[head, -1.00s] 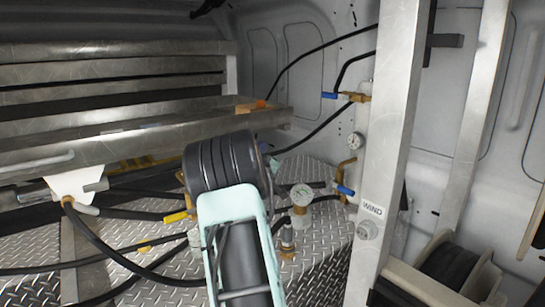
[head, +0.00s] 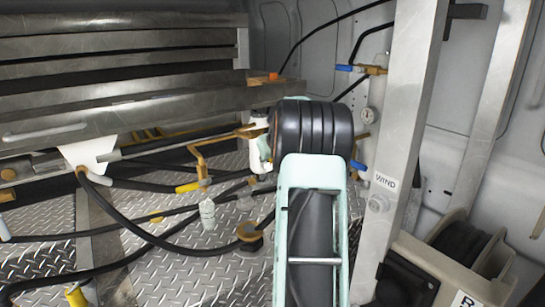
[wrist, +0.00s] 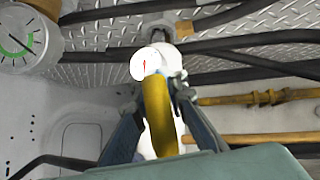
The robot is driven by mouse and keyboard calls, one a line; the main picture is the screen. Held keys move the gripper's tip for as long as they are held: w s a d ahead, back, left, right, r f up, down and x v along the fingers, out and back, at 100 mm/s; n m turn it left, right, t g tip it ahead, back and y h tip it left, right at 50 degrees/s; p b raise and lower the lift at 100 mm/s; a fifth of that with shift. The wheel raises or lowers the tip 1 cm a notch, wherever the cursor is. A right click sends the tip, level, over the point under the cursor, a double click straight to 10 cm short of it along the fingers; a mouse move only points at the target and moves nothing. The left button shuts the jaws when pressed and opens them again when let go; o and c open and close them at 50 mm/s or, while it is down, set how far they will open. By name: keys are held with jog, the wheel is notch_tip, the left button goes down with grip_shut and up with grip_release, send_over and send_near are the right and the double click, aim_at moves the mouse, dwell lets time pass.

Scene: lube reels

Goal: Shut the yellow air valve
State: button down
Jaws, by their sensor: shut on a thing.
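In the wrist view, my gripper (wrist: 160,92) has its two dark fingers on either side of a curved yellow handle (wrist: 161,118) and is shut on it. The handle runs from a shiny white body (wrist: 149,63) with a small red mark, between the fingers, towards the camera. In the head view, my dark and mint arm covers most of the gripper and the held handle. A white cylinder (head: 260,128) shows just left of the arm, at the end of a brass pipe (head: 203,150). Whether it is the same white body, I cannot tell.
A gauge (wrist: 25,38) sits at the upper left of the wrist view. Black hoses (head: 150,240) cross the diamond-plate floor. A metal post (head: 412,110) marked WIND and a hose reel (head: 465,250) stand right of my arm. Blue-handled valves (head: 343,68) are on the back wall.

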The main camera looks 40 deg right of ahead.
jog(key=shift+w+a+f+m+y, duration=0.15)
jog(key=shift+a+m+y, duration=0.35)
jog(key=shift+a+y, duration=0.45)
jog(key=c, duration=2)
grip_release()
jog(key=shift+a, duration=0.1)
jog(key=shift+o, duration=0.2)
jog(key=v, duration=1.2)
